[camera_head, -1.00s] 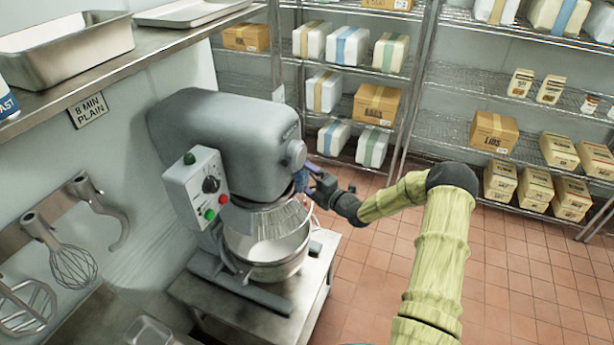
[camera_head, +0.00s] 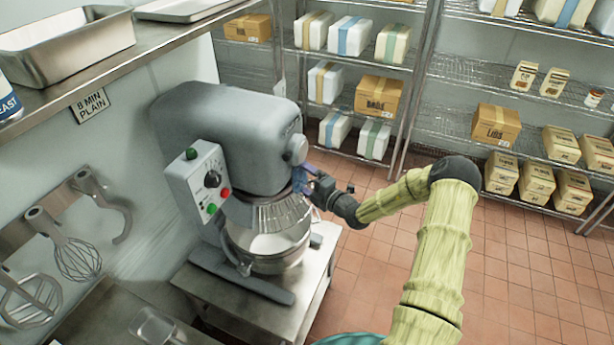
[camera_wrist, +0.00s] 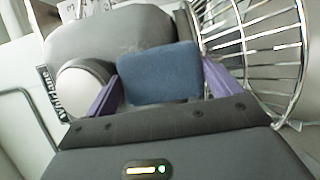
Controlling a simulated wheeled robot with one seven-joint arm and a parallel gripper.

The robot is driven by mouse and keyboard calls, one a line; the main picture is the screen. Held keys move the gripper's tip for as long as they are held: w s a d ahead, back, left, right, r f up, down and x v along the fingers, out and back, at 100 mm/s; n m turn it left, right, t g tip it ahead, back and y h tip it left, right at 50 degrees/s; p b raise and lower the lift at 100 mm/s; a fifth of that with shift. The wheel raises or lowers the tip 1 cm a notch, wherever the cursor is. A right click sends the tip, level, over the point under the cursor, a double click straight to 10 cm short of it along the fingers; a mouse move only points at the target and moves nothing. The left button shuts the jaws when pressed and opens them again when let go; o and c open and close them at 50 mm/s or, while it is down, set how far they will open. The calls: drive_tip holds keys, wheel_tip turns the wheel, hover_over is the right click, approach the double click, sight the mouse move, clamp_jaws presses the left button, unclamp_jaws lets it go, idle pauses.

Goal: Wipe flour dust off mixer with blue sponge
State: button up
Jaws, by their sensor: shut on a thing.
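The grey mixer (camera_head: 225,135) stands on a low steel table, its bowl (camera_head: 270,245) and wire guard (camera_head: 280,213) below the head. My gripper (camera_head: 308,180) is at the right side of the mixer head, just above the guard. In the wrist view my gripper (camera_wrist: 160,85) is shut on the blue sponge (camera_wrist: 160,73), held between its purple fingers. The mixer head (camera_wrist: 120,32) fills the view behind the sponge, with faint pale smudges on it. The sponge is close to the mixer surface; I cannot tell whether it touches. In the head view the sponge is mostly hidden.
A wall shelf with a steel pan (camera_head: 70,45) is at upper left. Whisks and a hook hang from a wall rack (camera_head: 60,205). Wire shelves with boxes (camera_head: 378,95) line the back. The tiled floor (camera_head: 480,270) at right is clear.

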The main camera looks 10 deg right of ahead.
drive_tip(key=shift+a+r, duration=0.15)
drive_tip(key=shift+r, duration=0.15)
drive_tip(key=shift+s+a+p, duration=0.55)
drive_tip(key=shift+s+a, duration=0.1)
drive_tip(key=shift+s, duration=0.2)
drive_tip(key=shift+s+a+r, duration=0.1)
drive_tip(key=shift+s+a+r+p, duration=0.1)
drive_tip(key=shift+s+a+p, duration=0.2)
drive_tip(key=shift+s, duration=0.25)
drive_tip(key=shift+s+a+p, duration=0.25)
drive_tip(key=shift+s+a, duration=0.05)
drive_tip(key=shift+s, duration=0.2)
drive_tip(key=shift+w+d+f, duration=0.15)
drive_tip(key=shift+f, duration=0.1)
drive_tip(key=shift+w, duration=0.1)
